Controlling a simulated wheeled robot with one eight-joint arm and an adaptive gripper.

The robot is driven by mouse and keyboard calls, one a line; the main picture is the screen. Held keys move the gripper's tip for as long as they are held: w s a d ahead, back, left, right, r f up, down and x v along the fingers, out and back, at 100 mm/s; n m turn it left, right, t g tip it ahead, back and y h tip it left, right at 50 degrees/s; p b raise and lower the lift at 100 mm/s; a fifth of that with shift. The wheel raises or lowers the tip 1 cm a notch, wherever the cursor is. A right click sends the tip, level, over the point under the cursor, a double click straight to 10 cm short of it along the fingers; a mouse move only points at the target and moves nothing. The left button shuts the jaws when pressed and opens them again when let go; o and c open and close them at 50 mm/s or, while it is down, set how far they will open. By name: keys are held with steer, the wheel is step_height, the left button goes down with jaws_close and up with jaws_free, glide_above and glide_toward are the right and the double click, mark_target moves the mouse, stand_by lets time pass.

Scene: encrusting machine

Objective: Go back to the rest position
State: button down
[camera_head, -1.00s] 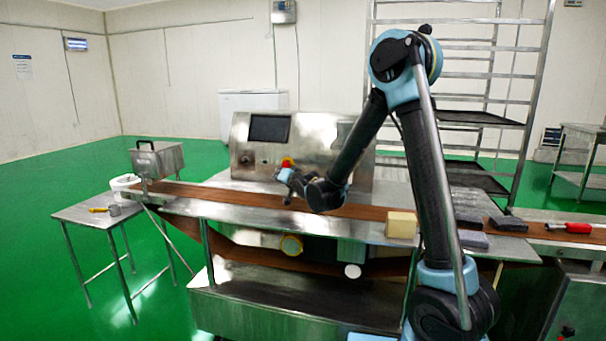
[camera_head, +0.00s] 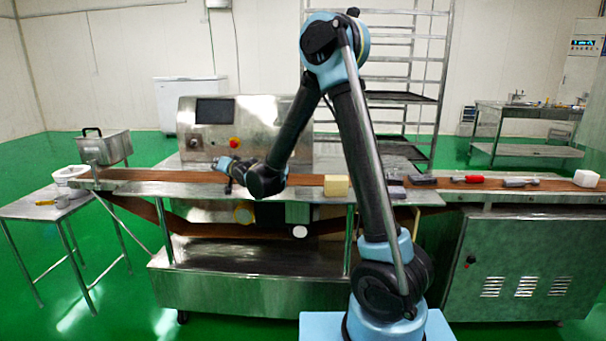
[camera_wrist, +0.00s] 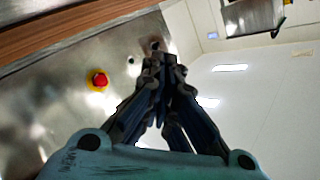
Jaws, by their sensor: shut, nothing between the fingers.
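My gripper (camera_head: 226,170) hangs over the brown conveyor belt (camera_head: 165,177), in front of the steel encrusting machine (camera_head: 265,118). In the wrist view its fingers (camera_wrist: 165,85) are together and hold nothing. Past the fingertips the wrist view shows the machine's steel face with a red button (camera_wrist: 98,80). The button also shows in the head view (camera_head: 233,143). My arm is bent, with its elbow high.
A cream block (camera_head: 336,186) sits on the belt to the right of my gripper. Grey pieces (camera_head: 422,180), a red-handled tool (camera_head: 467,179) and a white item (camera_head: 586,179) lie further right. A small steel table (camera_head: 40,208) stands at left, a rack (camera_head: 400,100) behind.

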steer(key=s+d+g+h, duration=0.1)
steer(key=s+d+h, duration=0.1)
steer(key=d, duration=0.9)
steer(key=s+d+g+h, duration=0.1)
steer(key=s+d+h, duration=0.2)
steer(key=d, duration=0.7)
steer(key=s+d+h, duration=0.2)
steer(key=d, duration=0.9)
steer(key=shift+s+d+r+m+g+h, duration=0.1)
steer(key=shift+s+d+m+g+h, duration=0.1)
steer(key=shift+d+m+g+h, duration=0.15)
steer(key=s+d+f+g+h, duration=0.1)
steer(key=s+d+f+g, duration=0.1)
steer(key=s+d, duration=0.4)
steer(key=s+d+f+g+h, duration=0.1)
steer(key=s+d+f+g, duration=0.2)
steer(key=s, duration=1.2)
steer(key=s+d+f+g+h, duration=0.1)
steer(key=s+d+f+g, duration=0.1)
steer(key=s+d+f, duration=0.4)
steer(key=s+d, duration=0.4)
steer(key=shift+s+d, duration=0.25)
steer(key=shift+d, duration=0.1)
steer(key=shift+f, duration=0.1)
